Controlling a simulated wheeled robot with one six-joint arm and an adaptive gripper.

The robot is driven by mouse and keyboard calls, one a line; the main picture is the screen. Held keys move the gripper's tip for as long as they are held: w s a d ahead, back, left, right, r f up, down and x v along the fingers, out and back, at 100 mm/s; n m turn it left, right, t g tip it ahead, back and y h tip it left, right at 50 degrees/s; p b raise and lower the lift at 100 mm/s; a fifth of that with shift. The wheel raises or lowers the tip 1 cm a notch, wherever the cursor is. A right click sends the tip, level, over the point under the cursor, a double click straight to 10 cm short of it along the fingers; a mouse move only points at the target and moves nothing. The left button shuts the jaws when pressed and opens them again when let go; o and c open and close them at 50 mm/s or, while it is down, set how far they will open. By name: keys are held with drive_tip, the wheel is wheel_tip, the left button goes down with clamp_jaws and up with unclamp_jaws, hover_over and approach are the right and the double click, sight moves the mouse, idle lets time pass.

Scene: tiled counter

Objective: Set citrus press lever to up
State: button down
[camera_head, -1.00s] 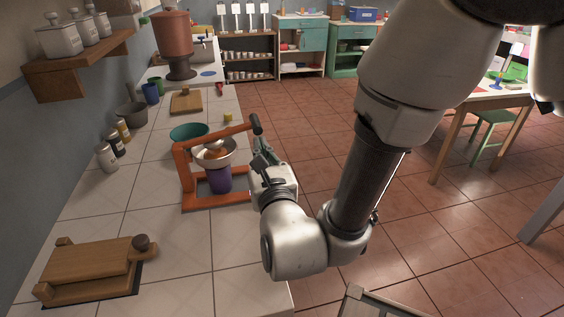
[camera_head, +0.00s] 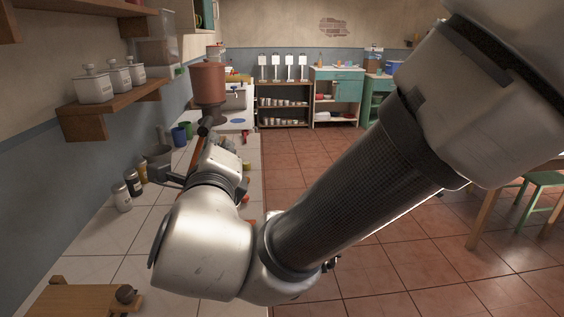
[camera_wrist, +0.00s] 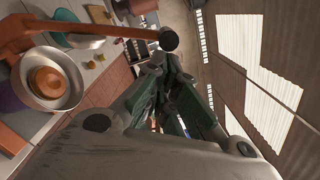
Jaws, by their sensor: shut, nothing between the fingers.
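The citrus press is mostly hidden behind my arm in the head view. Its orange lever (camera_head: 195,153) shows there as a steep bar with a black knob (camera_head: 205,124) on top. In the wrist view the orange lever (camera_wrist: 100,30) runs from the upper left to the black knob (camera_wrist: 168,39). The press's metal bowl with an orange cone (camera_wrist: 47,80) lies below the lever there. My gripper (camera_wrist: 158,58) is shut and empty, with its fingertips close beside the knob. I cannot tell whether they touch it.
Jars (camera_head: 122,197) stand along the wall on the left of the tiled counter. A wooden board (camera_head: 75,301) lies at the near left, and a brown dispenser (camera_head: 208,82) stands at the far end. Open floor (camera_head: 400,240) lies to the right.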

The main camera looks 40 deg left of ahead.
drive_tip(key=s+a+r+n, duration=0.3)
drive_tip(key=s+a+n, duration=0.3)
drive_tip(key=s+a, duration=0.1)
drive_tip(key=shift+a+r, duration=0.15)
drive_tip(key=shift+a, duration=0.6)
